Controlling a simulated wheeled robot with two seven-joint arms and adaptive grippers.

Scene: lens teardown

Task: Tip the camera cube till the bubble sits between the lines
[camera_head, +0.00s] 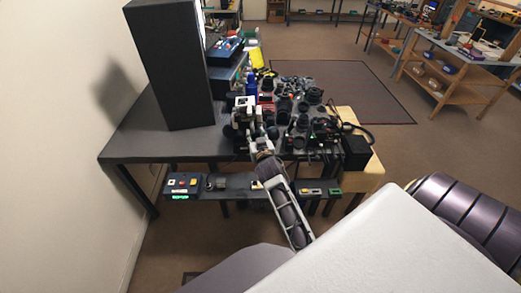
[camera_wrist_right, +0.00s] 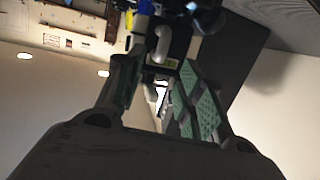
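My right gripper (camera_head: 244,108) reaches over the dark table among black parts, and its arm comes up from the lower right. In the right wrist view its two green-padded fingers (camera_wrist_right: 160,75) stand apart, with a gap between them. Dark parts and a white rounded piece (camera_wrist_right: 163,45) show beyond the fingertips; I cannot tell whether anything touches the pads. I cannot single out the camera cube among the dark parts near the gripper. No bubble or lines can be made out in either view. My left gripper is not in view.
A tall black panel (camera_head: 168,65) stands on the table's left half. Several black lens parts (camera_head: 300,118) crowd the right half. A lower shelf (camera_head: 236,182) holds a small box with a green display (camera_head: 181,186). The table's front left (camera_head: 140,135) is bare.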

